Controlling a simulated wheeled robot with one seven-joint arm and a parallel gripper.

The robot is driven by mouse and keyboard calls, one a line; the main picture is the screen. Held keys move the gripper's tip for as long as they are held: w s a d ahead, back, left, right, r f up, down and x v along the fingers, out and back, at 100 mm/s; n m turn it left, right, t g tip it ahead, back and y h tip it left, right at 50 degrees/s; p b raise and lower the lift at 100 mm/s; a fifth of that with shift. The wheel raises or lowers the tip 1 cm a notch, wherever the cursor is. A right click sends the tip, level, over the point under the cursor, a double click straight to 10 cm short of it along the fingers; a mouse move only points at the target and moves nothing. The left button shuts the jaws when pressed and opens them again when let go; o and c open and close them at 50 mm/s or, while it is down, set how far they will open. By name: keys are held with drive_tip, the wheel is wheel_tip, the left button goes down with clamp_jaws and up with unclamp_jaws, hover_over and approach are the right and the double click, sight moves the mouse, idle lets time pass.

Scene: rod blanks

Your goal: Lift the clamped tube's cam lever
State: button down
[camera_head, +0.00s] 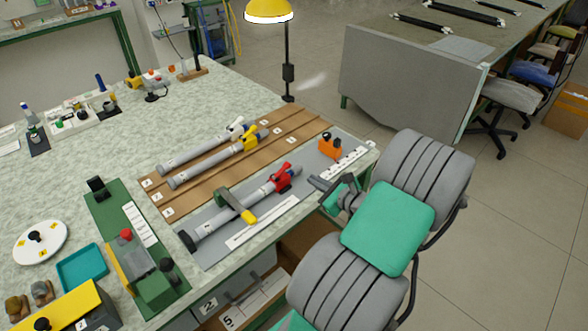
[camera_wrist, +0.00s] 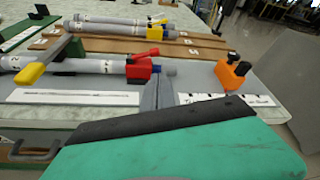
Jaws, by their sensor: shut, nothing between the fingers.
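The clamped tube (camera_head: 218,219) lies on the grey plate near the table's front edge, under a dark clamp arm (camera_head: 235,205) with a yellow tip. Its red cam lever (camera_head: 283,172) sits at the tube's right end; in the wrist view the lever (camera_wrist: 147,53) lies low above a red collar (camera_wrist: 141,70). My gripper (camera_head: 315,182) is to the right of the red lever and apart from it in the head view. In the wrist view its grey fingers (camera_wrist: 158,94) are together and empty, nearer the camera than the lever. The fingertips' exact height is hard to tell.
Two more tubes with a white lever (camera_head: 236,126) and a yellow lever (camera_head: 250,134) lie on brown boards behind. An orange block (camera_head: 330,146) stands at the plate's right end. A lamp (camera_head: 288,72) stands behind. A green fixture (camera_head: 135,250) is at left.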

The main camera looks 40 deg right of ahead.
sight(282, 170)
drive_tip(key=x, duration=1)
